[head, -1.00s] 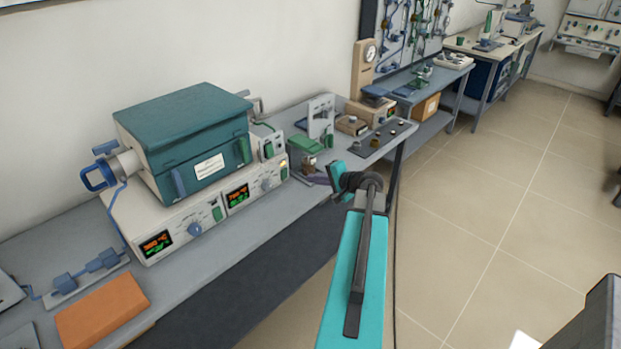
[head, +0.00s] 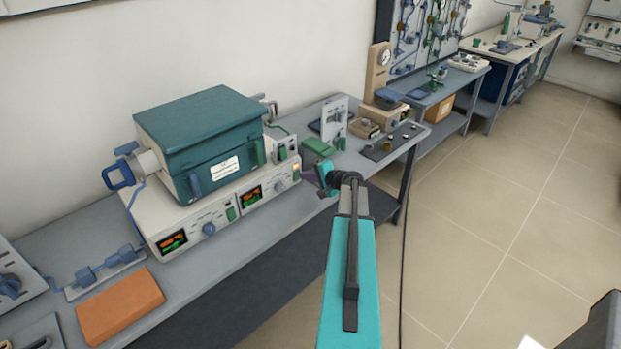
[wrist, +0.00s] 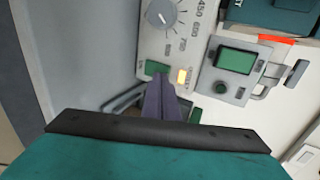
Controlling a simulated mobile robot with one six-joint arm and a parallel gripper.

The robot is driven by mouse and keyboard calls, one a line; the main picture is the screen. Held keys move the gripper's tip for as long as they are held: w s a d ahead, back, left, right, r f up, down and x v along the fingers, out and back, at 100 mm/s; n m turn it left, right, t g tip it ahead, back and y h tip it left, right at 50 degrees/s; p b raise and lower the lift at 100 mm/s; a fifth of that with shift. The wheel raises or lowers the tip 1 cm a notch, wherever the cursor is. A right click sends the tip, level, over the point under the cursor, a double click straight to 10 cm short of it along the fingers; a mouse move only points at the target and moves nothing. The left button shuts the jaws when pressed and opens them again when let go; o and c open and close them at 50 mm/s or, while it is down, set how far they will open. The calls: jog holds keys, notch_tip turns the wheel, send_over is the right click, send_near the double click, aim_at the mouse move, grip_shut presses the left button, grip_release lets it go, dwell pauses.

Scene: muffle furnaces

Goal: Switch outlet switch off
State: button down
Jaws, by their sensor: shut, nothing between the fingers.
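The furnace's pale control base (head: 185,225) stands on the bench under a teal furnace box (head: 195,120). Its front has two lit displays, knobs and green switches. At its right end a small lit yellow lamp (head: 297,167) shows. In the wrist view a numbered dial (wrist: 160,14), a green switch (wrist: 157,68) and the lit yellow lamp (wrist: 182,76) sit on the panel. Which part is the outlet switch I cannot tell for sure. My gripper (wrist: 162,84) is shut and empty, its purple tips close to the green switch and lamp. Contact cannot be told. In the head view my gripper (head: 308,178) is beside the panel's right end.
A small unit with a green screen (wrist: 236,62) is right of the panel in the wrist view. An orange block (head: 120,305) lies at the bench's front left. Green and beige devices (head: 368,128) stand right of the furnace.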

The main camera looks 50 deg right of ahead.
jog(key=shift+w, duration=0.5)
jog(key=shift+w+b, duration=0.25)
jog(key=shift+b, duration=0.2)
jog(key=shift+r, duration=0.4)
jog(key=shift+r, duration=0.6)
